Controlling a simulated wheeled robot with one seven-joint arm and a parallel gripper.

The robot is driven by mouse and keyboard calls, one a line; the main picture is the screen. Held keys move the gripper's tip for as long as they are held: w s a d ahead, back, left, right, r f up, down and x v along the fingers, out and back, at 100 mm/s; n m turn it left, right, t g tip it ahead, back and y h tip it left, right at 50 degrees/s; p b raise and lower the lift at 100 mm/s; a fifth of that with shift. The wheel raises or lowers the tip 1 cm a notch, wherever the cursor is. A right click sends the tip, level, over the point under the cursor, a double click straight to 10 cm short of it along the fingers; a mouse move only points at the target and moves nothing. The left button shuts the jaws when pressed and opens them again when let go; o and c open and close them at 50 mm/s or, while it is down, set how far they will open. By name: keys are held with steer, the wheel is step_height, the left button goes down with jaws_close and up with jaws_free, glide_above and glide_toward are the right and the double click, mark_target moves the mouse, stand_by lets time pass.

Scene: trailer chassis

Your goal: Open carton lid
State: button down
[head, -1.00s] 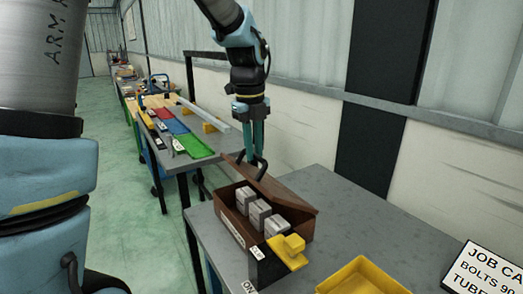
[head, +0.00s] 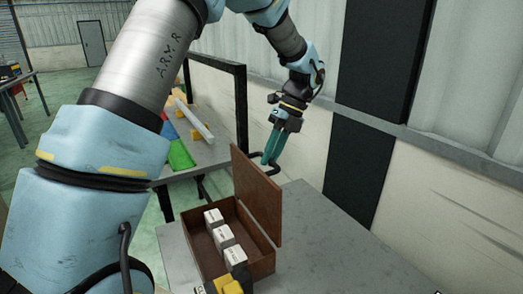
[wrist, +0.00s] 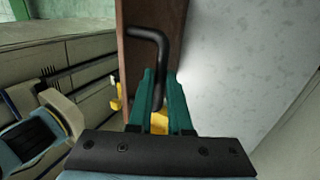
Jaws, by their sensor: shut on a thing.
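The brown carton (head: 204,270) stands on the grey table with its inside showing. Its lid (head: 258,198) is raised to about upright along the carton's right side. A black bent handle (head: 257,168) sticks out from the lid's far side. My gripper (head: 268,158) is shut on this handle near the lid's top edge. In the wrist view the handle (wrist: 155,38) runs down between the green fingers of my gripper (wrist: 160,78), beside the brown lid (wrist: 133,60). The fingers hide part of the handle.
Small grey-white boxes (head: 225,238) stand inside the carton. A yellow piece (head: 228,286) shows at its near end. The grey tabletop (head: 320,240) to the right is clear. A black frame (head: 241,110) and another table with coloured trays stand behind.

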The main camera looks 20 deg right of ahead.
steer(key=shift+d+f+y, duration=0.3)
steer(key=shift+d, duration=0.25)
steer(key=shift+d+f+y, duration=0.3)
steer(key=shift+d, duration=0.25)
steer(key=c, duration=0.9)
jaws_free()
steer(key=shift+w, duration=0.1)
steer(key=shift+o, duration=0.3)
steer(key=shift+r, duration=0.1)
steer(key=b+v, duration=0.3)
steer(key=v, duration=0.7)
steer(key=shift+w+d+r, duration=0.2)
steer(key=shift+r, duration=0.15)
